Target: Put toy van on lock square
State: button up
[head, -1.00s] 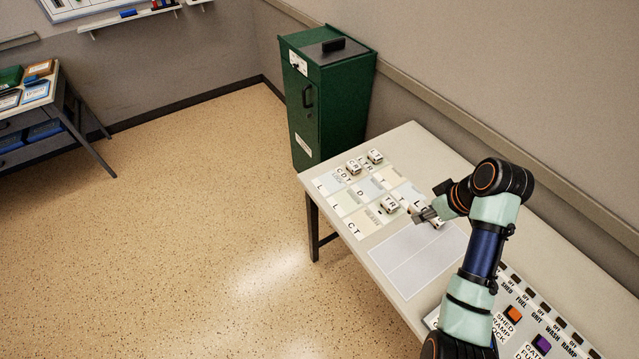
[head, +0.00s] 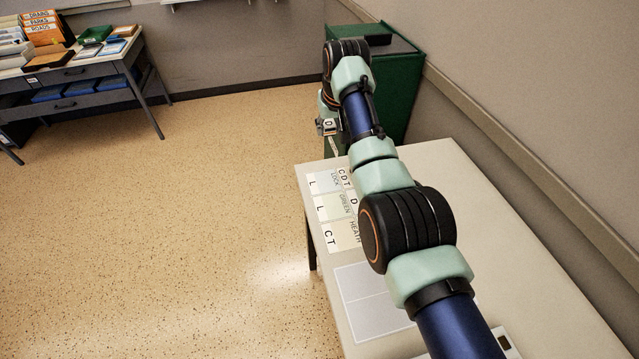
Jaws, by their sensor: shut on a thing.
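My gripper (head: 323,112) hangs from the end of my arm, beyond the table's far left corner and seemingly above it. It is shut on a small white toy van (head: 328,127) with a dark mark on it; the fingers are small and partly hidden. The lock square (head: 324,177) is a pale square labelled LOCK at the far left of the table. The van appears beyond and above it in the picture, apart from it; its exact height I cannot tell.
My arm crosses the table and hides much of the grid. Squares labelled GREEN (head: 334,207) and HEATH (head: 343,236) lie nearer. A green cabinet (head: 405,85) stands behind the table (head: 510,260). A grey panel (head: 365,300) lies in front of the grid.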

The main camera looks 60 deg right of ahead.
aim_at(327, 183)
notch_tip(327, 183, down, 20)
jog(key=b, duration=0.7)
jog(key=shift+r, duration=0.15)
jog(key=shift+f, duration=0.2)
jog(key=o, duration=1.1)
jog(key=shift+r, duration=0.1)
jog(key=shift+r, duration=0.25)
jog(key=p+v, duration=0.6)
jog(key=v, duration=0.5)
jog(key=shift+s+r, duration=0.15)
jog(key=shift+r, duration=0.2)
jog(key=shift+a, duration=0.1)
